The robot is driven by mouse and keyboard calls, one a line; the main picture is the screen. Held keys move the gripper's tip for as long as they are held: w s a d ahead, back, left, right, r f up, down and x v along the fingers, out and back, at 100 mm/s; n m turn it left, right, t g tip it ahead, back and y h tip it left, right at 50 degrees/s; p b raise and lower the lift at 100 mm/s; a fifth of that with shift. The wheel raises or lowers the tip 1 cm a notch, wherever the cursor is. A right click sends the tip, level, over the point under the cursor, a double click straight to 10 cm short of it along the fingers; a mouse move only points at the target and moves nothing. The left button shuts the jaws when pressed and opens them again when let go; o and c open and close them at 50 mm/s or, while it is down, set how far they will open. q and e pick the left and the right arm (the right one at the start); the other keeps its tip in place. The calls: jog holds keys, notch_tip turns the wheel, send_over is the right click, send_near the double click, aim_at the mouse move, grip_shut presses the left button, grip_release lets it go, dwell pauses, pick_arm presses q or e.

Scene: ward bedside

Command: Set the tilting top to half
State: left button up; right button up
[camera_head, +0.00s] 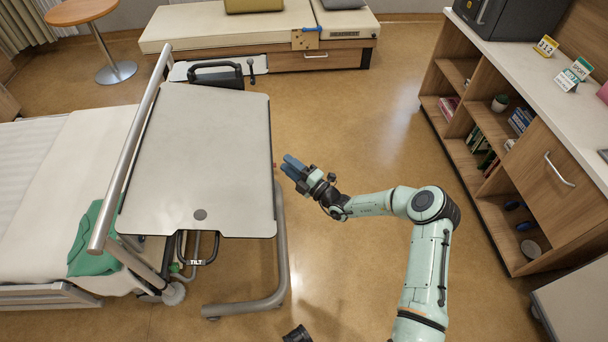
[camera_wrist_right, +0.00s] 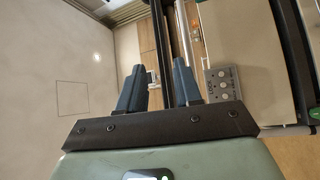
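The tilting top (camera_head: 205,150) is a pale panel with dark edges on a wheeled overbed table, beside the bed. I cannot tell its exact tilt angle from above. A dark handle marked TILT (camera_head: 196,262) sits under its near edge. My right gripper (camera_head: 293,168) is just right of the top's right edge, with blue fingers pointing left. In the right wrist view its fingers (camera_wrist_right: 159,88) stand apart with nothing seen between them. Nothing shows it touching the top.
The bed (camera_head: 40,190) with its rail (camera_head: 125,150) is on the left. The table's grey frame (camera_head: 280,250) reaches the floor near my right gripper. A shelf unit (camera_head: 500,150) stands on the right. A bench (camera_head: 235,25) is at the back. Floor between is clear.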

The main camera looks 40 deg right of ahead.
jog(key=v, duration=0.7)
jog(key=shift+p, duration=0.3)
